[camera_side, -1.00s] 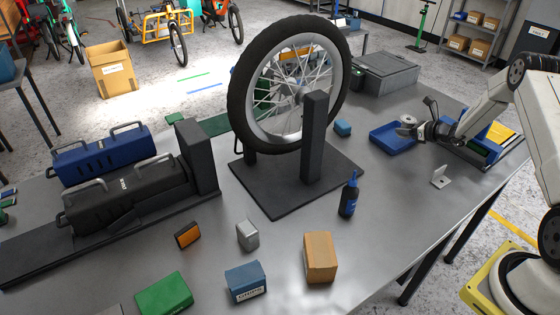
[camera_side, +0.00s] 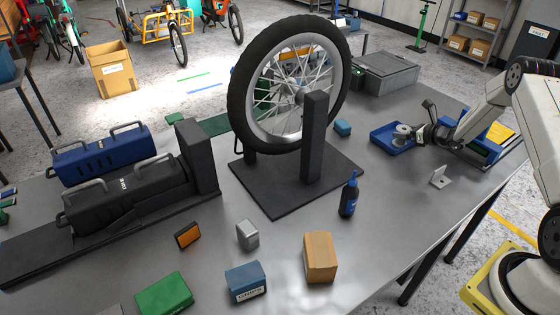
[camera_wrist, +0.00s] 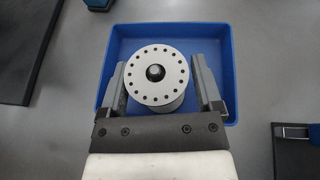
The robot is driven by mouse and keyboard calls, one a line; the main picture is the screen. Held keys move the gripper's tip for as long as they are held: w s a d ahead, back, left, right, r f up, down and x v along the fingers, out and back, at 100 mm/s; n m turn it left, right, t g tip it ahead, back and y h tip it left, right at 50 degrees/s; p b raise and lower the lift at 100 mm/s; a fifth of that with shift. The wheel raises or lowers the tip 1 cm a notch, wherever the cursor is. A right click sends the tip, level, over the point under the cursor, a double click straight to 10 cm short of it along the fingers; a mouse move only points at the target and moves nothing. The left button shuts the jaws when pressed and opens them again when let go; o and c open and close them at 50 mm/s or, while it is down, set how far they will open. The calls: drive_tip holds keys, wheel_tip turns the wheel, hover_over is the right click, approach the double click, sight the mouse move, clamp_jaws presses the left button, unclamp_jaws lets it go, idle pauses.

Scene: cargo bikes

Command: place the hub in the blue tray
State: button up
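The hub (camera_wrist: 157,76) is a pale grey disc-shaped part with a ring of holes and a dark centre. It sits inside the blue tray (camera_wrist: 171,34), between my gripper's two fingers. In the side view the hub (camera_side: 402,130) is low within the walls of the tray (camera_side: 382,143). My gripper (camera_wrist: 158,64) is over the tray with a finger on each side of the hub. The fingers look spread, with a visible gap at the right finger. The hub's underside is hidden.
A small metal bracket (camera_side: 440,177) stands in front of the tray. A box with blue and yellow contents (camera_side: 497,133) lies to its right. A wheel (camera_side: 240,95) on a truing stand and a blue bottle (camera_side: 349,196) stand to the left.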

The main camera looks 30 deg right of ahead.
drive_tip(key=shift+r, duration=0.1)
drive_tip(key=shift+r, duration=0.45)
drive_tip(key=shift+s+r, duration=0.2)
drive_tip(key=v, duration=1.1)
drive_tip(key=shift+s, duration=0.25)
drive_tip(key=shift+d, duration=0.1)
drive_tip(key=a+r+n+g+y, duration=0.15)
drive_tip(key=a+n+g, duration=0.25)
drive_tip(key=a+n, duration=0.5)
drive_tip(key=a+r+n+g+y, duration=0.1)
drive_tip(key=a+n+g+y, duration=0.25)
drive_tip(key=a, duration=0.95)
drive_tip(key=s+a+r+n+g+h, duration=0.1)
drive_tip(key=s+a+n, duration=0.4)
drive_tip(key=n, duration=0.6)
drive_tip(key=s+a+r+n+g+h, duration=0.2)
drive_tip(key=s+a+r+n+h, duration=0.2)
drive_tip(key=a+n, duration=0.5)
drive_tip(key=shift+s+a+r+n+h, duration=0.2)
drive_tip(key=shift+s+n+h, duration=0.7)
drive_tip(key=shift+s, duration=0.3)
